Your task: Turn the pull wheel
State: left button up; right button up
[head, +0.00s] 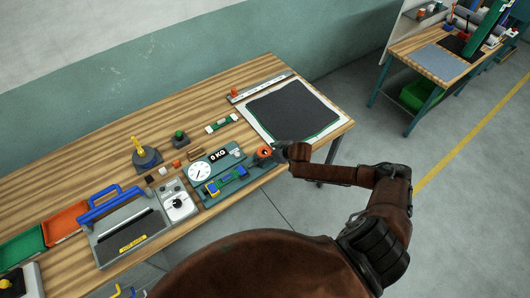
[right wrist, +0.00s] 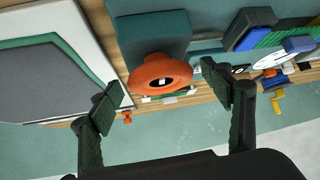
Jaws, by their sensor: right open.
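The pull wheel is an orange round wheel (head: 264,152) at the right end of a teal tester with a white dial and a display reading "0 KG". In the right wrist view the orange wheel (right wrist: 160,72) sits between the two fingers, toward the far side. My right gripper (head: 283,152) is beside the wheel at its right in the head view. Its fingers (right wrist: 160,95) are spread apart, with nothing held; I cannot tell whether either touches the wheel. My left gripper is not in view.
A black mat on a white board (head: 318,133) lies on the wooden bench right of the tester. A grey machine with a blue handle (head: 107,196) and red and green trays (head: 66,222) stand at left.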

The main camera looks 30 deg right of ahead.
jog(key=shift+w+a+f, duration=0.15)
jog(key=shift+w+f, duration=0.25)
jog(key=c, duration=1.2)
jog(key=shift+o, duration=0.2)
